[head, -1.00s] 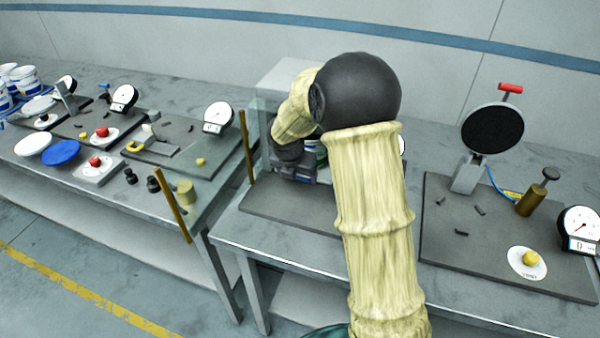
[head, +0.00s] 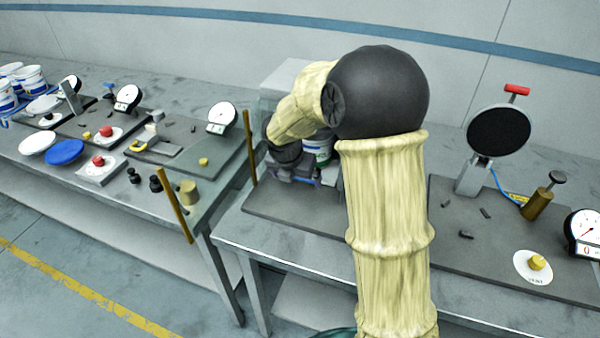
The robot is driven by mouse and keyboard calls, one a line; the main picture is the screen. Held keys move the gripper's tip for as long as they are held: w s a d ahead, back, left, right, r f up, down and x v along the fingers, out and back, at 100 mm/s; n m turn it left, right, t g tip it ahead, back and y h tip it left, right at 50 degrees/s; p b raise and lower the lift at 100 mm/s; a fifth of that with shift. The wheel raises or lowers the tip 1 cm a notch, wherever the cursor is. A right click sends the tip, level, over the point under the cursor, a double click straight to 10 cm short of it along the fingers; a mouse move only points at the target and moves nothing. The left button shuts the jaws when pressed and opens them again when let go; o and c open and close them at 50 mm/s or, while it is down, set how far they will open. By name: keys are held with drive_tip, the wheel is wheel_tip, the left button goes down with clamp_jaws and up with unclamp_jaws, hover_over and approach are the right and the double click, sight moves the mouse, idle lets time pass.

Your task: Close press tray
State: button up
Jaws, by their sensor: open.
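My gripper (head: 312,180) is at the end of my bent arm, over the dark base plate (head: 290,208) on the middle bench. Its fingers are small in the view and partly hidden by my arm. A grey press housing (head: 285,72) with a clear side panel stands behind my gripper. A white tub with green and blue markings (head: 319,148) shows just behind the gripper, inside the press area. I cannot make out the press tray itself; my arm and gripper cover that area.
Two brass posts (head: 173,212) stand at the gap between the benches. At right, a plate holds a round black disc (head: 498,132) on a stand, a brass plunger (head: 538,203), a yellow button (head: 537,262) and a dial gauge (head: 584,228). The left bench is crowded with fixtures and a blue lid (head: 64,152).

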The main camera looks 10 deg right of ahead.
drive_tip(key=s+a+b, duration=0.1)
drive_tip(key=s+a, duration=0.3)
drive_tip(key=s, duration=0.3)
drive_tip(key=shift+s+a, duration=0.4)
drive_tip(key=s+d+r+m+p, duration=0.1)
drive_tip(key=s+d+m+p, duration=0.1)
drive_tip(key=m, duration=0.8)
drive_tip(key=s+d+r+m+g+y+p, duration=0.1)
drive_tip(key=s+d+r+m+p, duration=0.1)
drive_tip(key=s+m, duration=0.5)
drive_tip(key=s+d+r+m+y+p, duration=0.1)
drive_tip(key=s+d+r+m+p, duration=0.1)
drive_tip(key=m, duration=1)
drive_tip(key=shift+s+d+r+m+p, duration=0.2)
drive_tip(key=shift+s+d+m+p, duration=0.35)
drive_tip(key=shift+s+d, duration=0.8)
drive_tip(key=shift+w+d, duration=0.1)
drive_tip(key=shift+w, duration=0.05)
